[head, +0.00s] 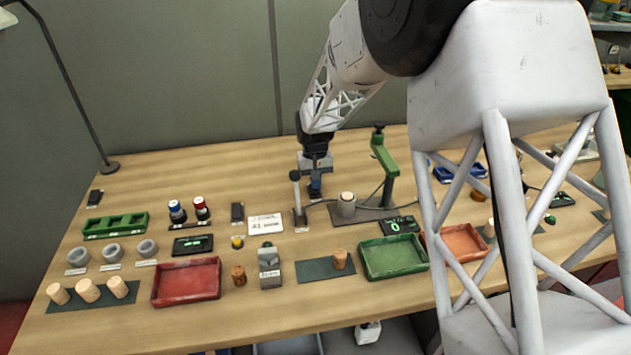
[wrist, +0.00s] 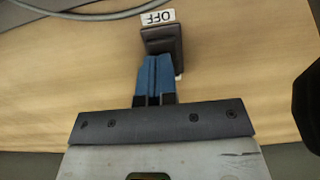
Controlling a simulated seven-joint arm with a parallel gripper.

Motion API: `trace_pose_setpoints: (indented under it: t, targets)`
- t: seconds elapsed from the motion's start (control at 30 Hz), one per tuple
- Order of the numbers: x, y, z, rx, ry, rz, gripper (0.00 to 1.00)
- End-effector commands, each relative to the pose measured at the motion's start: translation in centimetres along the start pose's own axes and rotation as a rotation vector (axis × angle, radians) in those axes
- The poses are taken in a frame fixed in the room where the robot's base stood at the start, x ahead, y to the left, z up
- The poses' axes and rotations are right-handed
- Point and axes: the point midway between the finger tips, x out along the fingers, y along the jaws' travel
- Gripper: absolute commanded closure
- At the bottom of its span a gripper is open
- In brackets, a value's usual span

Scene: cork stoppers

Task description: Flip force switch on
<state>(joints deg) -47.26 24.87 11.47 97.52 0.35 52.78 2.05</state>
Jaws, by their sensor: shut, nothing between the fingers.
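A dark switch block (wrist: 162,40) with a white OFF label (wrist: 158,17) at its far side shows in the wrist view. My gripper (wrist: 158,60) has its two blue fingers pressed together with nothing between them. The fingertips are at the near edge of the switch block and overlap it in the picture; I cannot tell whether they touch it. In the head view my gripper (head: 315,192) points down at the back middle of the table, left of the green press stand (head: 385,165). The switch is not clearly seen there. The fingers hide part of it in the wrist view.
A black-knobbed lever post (head: 298,210) stands close beside my gripper, with a cork holder (head: 346,206) to its right. A cable (wrist: 90,14) crosses the table by the switch. Red (head: 187,299) and green (head: 372,274) trays lie in front. Bare wood lies behind to the left.

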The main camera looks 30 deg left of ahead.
Motion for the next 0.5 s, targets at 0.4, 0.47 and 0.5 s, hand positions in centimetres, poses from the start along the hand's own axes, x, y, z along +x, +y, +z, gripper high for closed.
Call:
trace_pose_setpoints:
  t: [0.4,0.47,0.5]
  targets:
    - [-0.9,0.0,0.5,0.0,-0.018,0.001,1.0]
    - [-1.9,0.0,0.4,0.0,-0.014,0.0,1.0]
    - [-2.5,0.0,0.3,0.0,-0.01,0.0,1.0]
